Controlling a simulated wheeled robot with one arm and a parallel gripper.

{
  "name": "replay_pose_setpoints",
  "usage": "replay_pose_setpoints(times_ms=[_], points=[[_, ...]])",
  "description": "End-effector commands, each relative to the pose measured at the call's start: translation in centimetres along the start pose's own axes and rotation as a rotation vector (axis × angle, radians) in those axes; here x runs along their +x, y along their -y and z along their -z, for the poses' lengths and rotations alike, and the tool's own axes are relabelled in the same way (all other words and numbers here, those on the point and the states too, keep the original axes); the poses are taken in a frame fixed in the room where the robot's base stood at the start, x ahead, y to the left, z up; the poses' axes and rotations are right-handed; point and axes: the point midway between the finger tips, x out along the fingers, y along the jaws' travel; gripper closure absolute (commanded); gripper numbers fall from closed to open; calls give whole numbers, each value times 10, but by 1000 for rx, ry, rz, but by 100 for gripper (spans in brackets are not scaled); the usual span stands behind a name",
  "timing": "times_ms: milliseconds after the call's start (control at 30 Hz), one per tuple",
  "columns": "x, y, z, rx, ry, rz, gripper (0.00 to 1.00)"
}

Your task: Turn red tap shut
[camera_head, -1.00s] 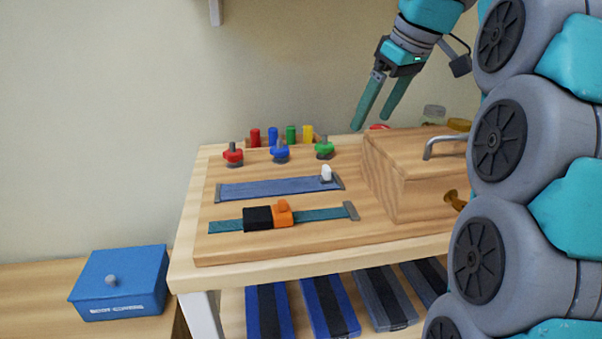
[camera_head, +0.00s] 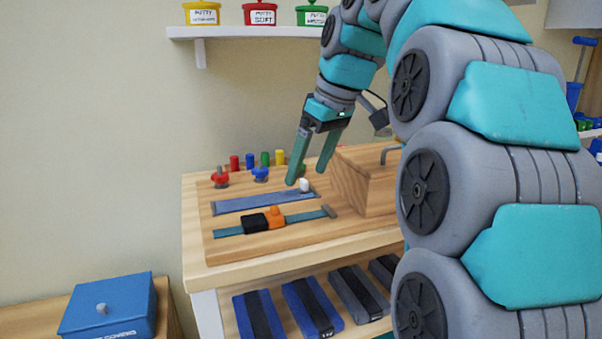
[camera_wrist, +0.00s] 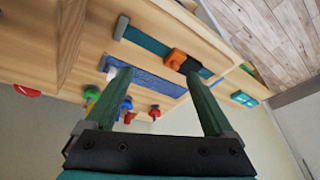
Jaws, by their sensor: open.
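The red tap (camera_head: 220,178) stands upright at the back left of the wooden board, left of the blue tap (camera_head: 260,175). The green tap is mostly hidden behind my gripper in the head view. My gripper (camera_head: 306,178) is open and empty, fingers pointing down, to the right of the red tap and near the white slider knob (camera_head: 304,185).
A wooden box (camera_head: 365,185) with a metal handle stands right of my gripper. Coloured pegs (camera_head: 250,161) stand behind the taps. A strap with an orange buckle (camera_head: 275,216) crosses the board's front. A wall shelf (camera_head: 240,32) with putty pots hangs above. A blue box (camera_head: 108,305) sits lower left.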

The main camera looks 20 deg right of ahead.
Motion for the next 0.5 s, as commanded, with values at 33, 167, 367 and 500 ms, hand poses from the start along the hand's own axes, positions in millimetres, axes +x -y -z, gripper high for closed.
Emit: replay_pose_setpoints(times_ms=[33,167,367,500], points=[[1,1,-1,2,2,1,12],[2,2,-1,5,5,2,12],[3,2,-1,5,5,3,12],[4,3,-2,9,9,5,11]])
